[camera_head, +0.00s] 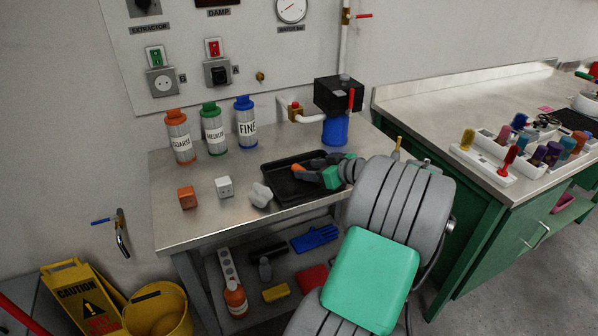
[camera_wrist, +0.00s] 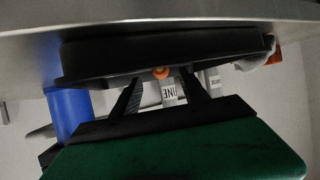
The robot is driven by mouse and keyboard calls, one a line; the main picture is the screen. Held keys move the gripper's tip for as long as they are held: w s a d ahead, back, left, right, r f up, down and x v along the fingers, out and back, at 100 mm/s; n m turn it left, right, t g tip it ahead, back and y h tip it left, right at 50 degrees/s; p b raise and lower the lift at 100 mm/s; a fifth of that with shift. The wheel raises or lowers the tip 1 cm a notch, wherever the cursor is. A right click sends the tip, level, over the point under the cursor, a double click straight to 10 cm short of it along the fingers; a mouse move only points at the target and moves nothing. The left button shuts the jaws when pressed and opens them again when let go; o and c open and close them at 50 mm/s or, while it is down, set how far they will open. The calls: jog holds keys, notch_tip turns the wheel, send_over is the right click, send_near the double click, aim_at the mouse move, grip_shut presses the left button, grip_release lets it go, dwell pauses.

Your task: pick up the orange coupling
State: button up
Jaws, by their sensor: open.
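The orange coupling (camera_head: 297,171) shows as a small orange shape in the black tray (camera_head: 275,188) on the metal table. My gripper (camera_head: 308,168) is low over the tray, reaching in from the right, with its fingertips close to the coupling. In the wrist view, which is upside down, the two dark fingers of my gripper (camera_wrist: 163,67) stand apart. A round orange end of the coupling (camera_wrist: 161,73) shows between them, just past the tray rim (camera_wrist: 105,77). The rest of it is hidden. I cannot tell whether a finger touches it.
An orange cube (camera_head: 187,198), a white cube (camera_head: 224,187) and a pale lump (camera_head: 261,195) stand left of the tray. Three labelled bottles, including FINE (camera_head: 246,123), stand behind. A blue cylinder under a black box (camera_head: 336,130) stands behind the tray. The table's left front is clear.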

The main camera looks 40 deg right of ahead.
jog(key=x, duration=0.2)
jog(key=shift+w+f, duration=0.15)
jog(key=shift+w, duration=0.2)
jog(key=shift+c, duration=0.2)
jog(key=shift+a, duration=0.1)
grip_shut()
